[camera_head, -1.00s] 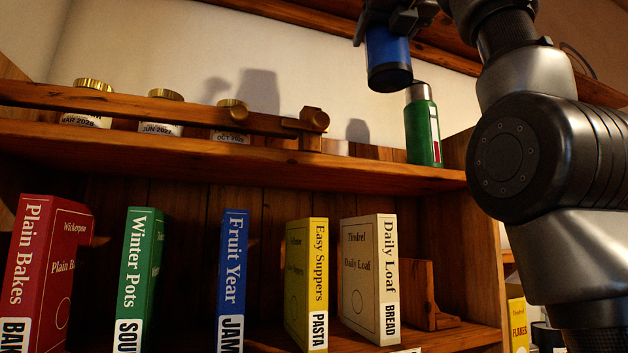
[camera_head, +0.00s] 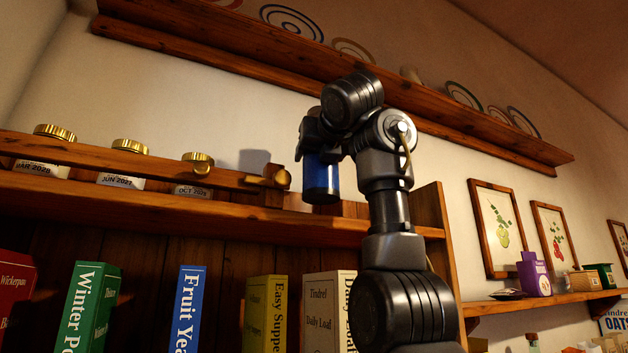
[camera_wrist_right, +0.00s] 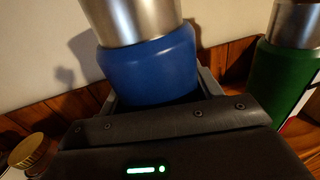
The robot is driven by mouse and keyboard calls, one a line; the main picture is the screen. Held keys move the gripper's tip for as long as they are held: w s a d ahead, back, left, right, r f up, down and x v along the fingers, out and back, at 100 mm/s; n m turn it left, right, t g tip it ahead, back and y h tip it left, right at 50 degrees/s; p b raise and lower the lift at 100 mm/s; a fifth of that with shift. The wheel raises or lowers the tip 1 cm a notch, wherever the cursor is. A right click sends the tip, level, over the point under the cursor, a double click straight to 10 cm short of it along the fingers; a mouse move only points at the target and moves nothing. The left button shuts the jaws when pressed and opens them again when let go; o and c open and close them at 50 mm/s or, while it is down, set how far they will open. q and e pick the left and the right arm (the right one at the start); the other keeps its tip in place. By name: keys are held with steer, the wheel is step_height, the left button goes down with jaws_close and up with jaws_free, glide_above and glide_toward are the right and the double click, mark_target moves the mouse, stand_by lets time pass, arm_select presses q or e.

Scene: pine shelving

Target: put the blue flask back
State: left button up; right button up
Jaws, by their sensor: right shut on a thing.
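The blue flask (camera_head: 321,178) is upright in my right gripper (camera_head: 319,145), just right of the end of the wooden rail on the upper shelf (camera_head: 200,218). Its base is low, close to the shelf; I cannot tell whether it touches. In the right wrist view the blue flask (camera_wrist_right: 150,62) shows its steel top, with the gripper (camera_wrist_right: 155,95) shut around its blue body. A green flask (camera_wrist_right: 284,75) with a steel top stands to the right there, apart from the blue one. My arm hides it in the head view. My left gripper is not in view.
Brass-lidded jars (camera_head: 122,165) stand behind the rail (camera_head: 150,163) to the left. Books (camera_head: 183,305) stand on the shelf below. A higher shelf (camera_head: 330,75) with plates runs above my arm. Framed pictures (camera_head: 495,228) hang at right.

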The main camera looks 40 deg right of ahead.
mark_target(315, 203)
steer(key=shift+f, duration=0.4)
steer(key=shift+w+f, duration=0.2)
steer(key=shift+w, duration=0.15)
steer(key=shift+w+f, duration=0.25)
steer(key=shift+f, duration=1.45)
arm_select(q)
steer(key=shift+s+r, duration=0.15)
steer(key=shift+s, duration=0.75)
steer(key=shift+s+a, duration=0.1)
arm_select(e)
steer(key=shift+s, duration=0.1)
steer(key=o, duration=0.9)
steer(key=shift+f, duration=0.15)
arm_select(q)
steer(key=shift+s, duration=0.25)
arm_select(e)
steer(key=o, duration=0.4)
